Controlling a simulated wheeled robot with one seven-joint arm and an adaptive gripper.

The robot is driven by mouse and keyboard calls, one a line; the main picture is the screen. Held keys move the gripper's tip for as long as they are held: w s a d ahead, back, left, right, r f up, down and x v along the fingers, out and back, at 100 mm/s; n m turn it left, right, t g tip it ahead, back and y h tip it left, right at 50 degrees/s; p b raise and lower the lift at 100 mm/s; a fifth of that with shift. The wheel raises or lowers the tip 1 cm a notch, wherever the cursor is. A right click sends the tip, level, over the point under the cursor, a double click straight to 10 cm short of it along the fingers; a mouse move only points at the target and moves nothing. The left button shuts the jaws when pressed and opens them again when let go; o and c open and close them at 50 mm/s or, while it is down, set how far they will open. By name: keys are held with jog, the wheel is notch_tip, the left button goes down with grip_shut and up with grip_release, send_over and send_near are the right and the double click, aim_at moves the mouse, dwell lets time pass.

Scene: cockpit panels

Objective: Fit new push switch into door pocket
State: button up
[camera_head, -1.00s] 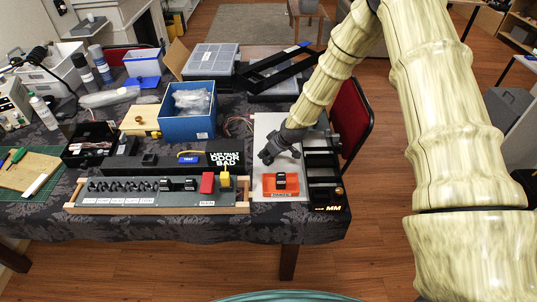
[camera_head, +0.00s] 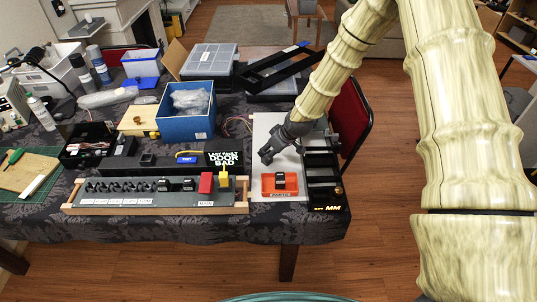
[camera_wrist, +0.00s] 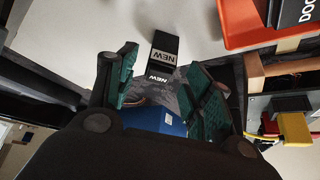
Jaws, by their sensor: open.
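A black switch block with "NEW" labels (camera_wrist: 164,46) stands on the pale board in the wrist view, just beyond and between my fingertips. My gripper (camera_wrist: 162,88) is open, with green-padded fingers apart and nothing clearly held. In the head view my gripper (camera_head: 268,157) is low over the pale board, behind the orange tray; the new switch is not distinct there. The long grey switch panel (camera_head: 120,198) carries knobs, black switches, a red switch and a yellow one. I cannot tell which opening is the door pocket.
The orange tray (camera_head: 265,190) holds a black block (camera_head: 280,181), whose label partly reads "DOO" in the wrist view (camera_wrist: 298,12). A blue box (camera_head: 187,127) stands behind; black bins (camera_head: 322,175) lie right of the board.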

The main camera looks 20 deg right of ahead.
jog(key=b+v, duration=0.1)
jog(key=v, duration=0.7)
dwell(0.6)
